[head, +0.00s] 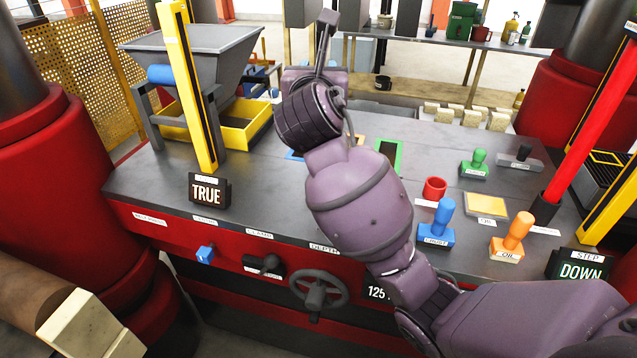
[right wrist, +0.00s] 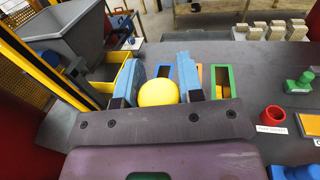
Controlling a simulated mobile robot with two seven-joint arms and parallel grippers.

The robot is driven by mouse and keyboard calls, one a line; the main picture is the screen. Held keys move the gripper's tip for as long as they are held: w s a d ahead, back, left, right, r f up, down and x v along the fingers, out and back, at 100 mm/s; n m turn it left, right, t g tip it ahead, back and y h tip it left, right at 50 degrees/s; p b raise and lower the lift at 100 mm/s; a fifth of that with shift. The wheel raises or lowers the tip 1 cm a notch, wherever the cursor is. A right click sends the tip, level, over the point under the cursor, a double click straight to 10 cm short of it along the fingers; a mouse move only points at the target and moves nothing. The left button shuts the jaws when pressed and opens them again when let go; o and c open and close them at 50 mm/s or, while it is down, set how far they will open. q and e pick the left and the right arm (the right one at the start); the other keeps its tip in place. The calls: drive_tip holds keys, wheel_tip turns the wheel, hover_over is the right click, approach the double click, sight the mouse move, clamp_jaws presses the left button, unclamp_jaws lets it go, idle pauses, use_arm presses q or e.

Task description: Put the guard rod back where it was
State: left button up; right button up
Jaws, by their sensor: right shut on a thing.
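My right arm reaches across the grey press table in the head view, and its gripper (head: 312,82) is mostly hidden behind its own wrist. Blue- and green-framed slots lie in the table beyond the fingers; the green-framed slot (head: 388,155) shows beside my arm in the head view. My left gripper is not visible.
A yellow post (head: 190,85) and a grey hopper (head: 195,45) stand at left. A red cup (head: 434,188), blue handle (head: 443,215), orange handle (head: 516,230) and green handle (head: 478,158) stand at right. A red bar (head: 592,115) rises at the right edge.

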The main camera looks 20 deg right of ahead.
wheel_tip(320, 180, down, 13)
drive_tip(key=shift+s+r+b, duration=0.1)
drive_tip(key=shift+r+b, duration=0.1)
drive_tip(key=shift+b, duration=0.4)
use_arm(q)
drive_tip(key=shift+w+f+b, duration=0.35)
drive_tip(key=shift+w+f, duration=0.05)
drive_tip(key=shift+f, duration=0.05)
use_arm(e)
wheel_tip(320, 180, down, 5)
drive_tip(key=shift+f, duration=0.35)
drive_tip(key=o, duration=1)
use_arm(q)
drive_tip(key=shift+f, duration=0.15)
use_arm(e)
drive_tip(key=v, duration=1.2)
